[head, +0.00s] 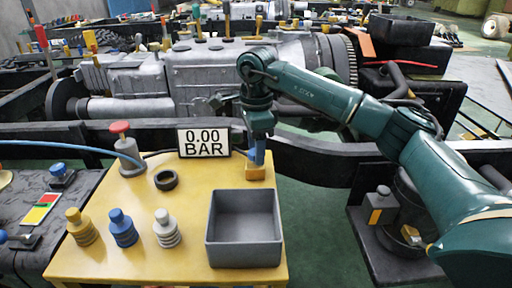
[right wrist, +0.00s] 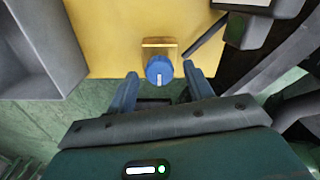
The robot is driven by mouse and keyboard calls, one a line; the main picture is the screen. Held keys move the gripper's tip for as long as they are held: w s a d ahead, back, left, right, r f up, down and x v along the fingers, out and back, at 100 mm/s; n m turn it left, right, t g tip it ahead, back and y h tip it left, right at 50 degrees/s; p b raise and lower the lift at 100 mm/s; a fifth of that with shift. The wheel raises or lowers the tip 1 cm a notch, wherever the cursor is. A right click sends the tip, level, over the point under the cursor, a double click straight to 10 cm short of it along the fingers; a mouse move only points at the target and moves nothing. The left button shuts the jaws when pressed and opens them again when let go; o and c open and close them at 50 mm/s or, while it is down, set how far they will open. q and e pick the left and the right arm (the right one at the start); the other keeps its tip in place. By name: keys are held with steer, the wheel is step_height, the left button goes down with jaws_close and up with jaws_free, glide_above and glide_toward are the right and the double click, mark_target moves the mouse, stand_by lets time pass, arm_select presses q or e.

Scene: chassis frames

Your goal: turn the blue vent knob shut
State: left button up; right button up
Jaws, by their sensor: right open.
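The blue vent knob (right wrist: 160,71) sits on a brass block (right wrist: 158,45) at the edge of the yellow table. Its white mark points toward the bottom of the right wrist view. In the head view the brass block (head: 255,173) shows at the table's right edge, while the knob is mostly hidden by my gripper. My right gripper (head: 258,155) is open and points down over the block. In the right wrist view its two blue-grey fingers (right wrist: 157,85) are on either side of the knob, apart from it. My left gripper is not in view.
A display (head: 204,142) reads 0.00 BAR beside the block. An empty grey bin (head: 244,253) stands in front. A red-topped valve (head: 127,150), a black ring (head: 166,180) and three ribbed plugs (head: 123,228) are on the yellow table (head: 200,193). A dark chassis rail (head: 330,158) runs behind.

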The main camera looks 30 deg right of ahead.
steer(key=c, duration=1)
